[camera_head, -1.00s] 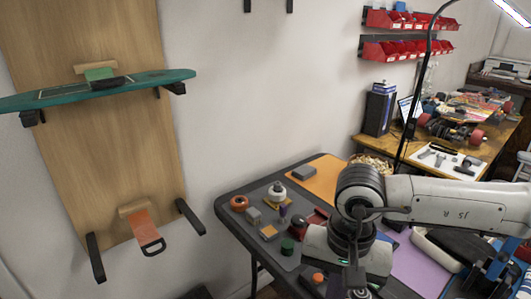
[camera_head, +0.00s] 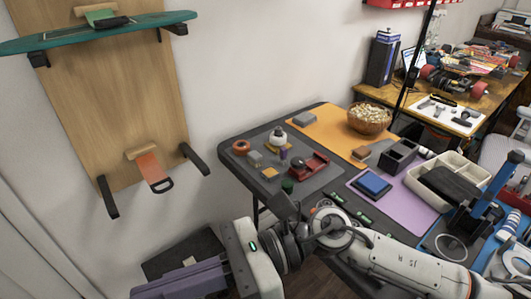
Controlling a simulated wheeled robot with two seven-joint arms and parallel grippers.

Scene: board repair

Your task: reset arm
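My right arm comes in from the right and reaches across the front of the dark table (camera_head: 228,163). Its white wrist and the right gripper (camera_head: 180,283) are at the bottom, left of the table and clear of it. The gripper points left, with its purple-grey finger side toward me. I cannot tell whether its fingers are apart, and I see nothing clearly held. My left gripper is not in view.
A teal skateboard deck (camera_head: 95,34) rests on wall brackets. An orange-handled scraper (camera_head: 152,170) hangs below. A dark flat object (camera_head: 170,262) lies behind the gripper.

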